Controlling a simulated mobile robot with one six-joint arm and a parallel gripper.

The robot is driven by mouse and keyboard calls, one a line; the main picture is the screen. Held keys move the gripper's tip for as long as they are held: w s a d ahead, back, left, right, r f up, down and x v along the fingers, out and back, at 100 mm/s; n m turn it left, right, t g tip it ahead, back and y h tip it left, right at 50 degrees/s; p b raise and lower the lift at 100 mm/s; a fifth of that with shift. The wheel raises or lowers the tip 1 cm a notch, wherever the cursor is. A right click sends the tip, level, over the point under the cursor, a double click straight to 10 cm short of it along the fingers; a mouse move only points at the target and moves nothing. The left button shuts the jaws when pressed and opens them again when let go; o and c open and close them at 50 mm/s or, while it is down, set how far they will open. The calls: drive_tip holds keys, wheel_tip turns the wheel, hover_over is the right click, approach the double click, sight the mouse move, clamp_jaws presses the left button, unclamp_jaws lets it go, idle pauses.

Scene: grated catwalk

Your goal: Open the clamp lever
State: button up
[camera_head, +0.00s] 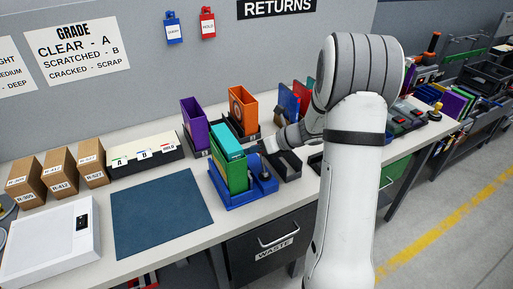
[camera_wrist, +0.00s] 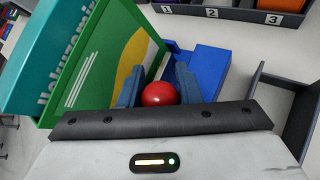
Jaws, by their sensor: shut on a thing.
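A blue clamp fixture (camera_head: 240,198) stands on the bench and holds a green and teal case (camera_head: 230,168) upright. In the wrist view the case (camera_wrist: 95,65) leans across the upper left, and blue fixture parts (camera_wrist: 208,68) show behind the lever. The clamp lever's round red knob (camera_wrist: 158,94) sits between my two fingers. My gripper (camera_wrist: 158,90) is shut on the knob. The lever's shaft is hidden behind the knob and fingers. In the head view my gripper (camera_head: 264,147) reaches in from the right beside the case, and the knob does not show clearly.
A blue mat (camera_head: 160,213) lies clear to the left. A waste drawer (camera_head: 275,243) is below the bench edge.

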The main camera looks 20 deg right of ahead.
drive_tip(key=shift+s+f, duration=0.1)
drive_tip(key=shift+f, duration=0.15)
drive_tip(key=o, duration=0.9)
drive_tip(key=shift+o, duration=0.2)
drive_tip(key=shift+r, duration=0.1)
drive_tip(key=shift+d, duration=0.1)
drive_tip(key=v, duration=0.7)
drive_tip(key=shift+d+r, duration=0.2)
drive_tip(key=shift+s, duration=0.15)
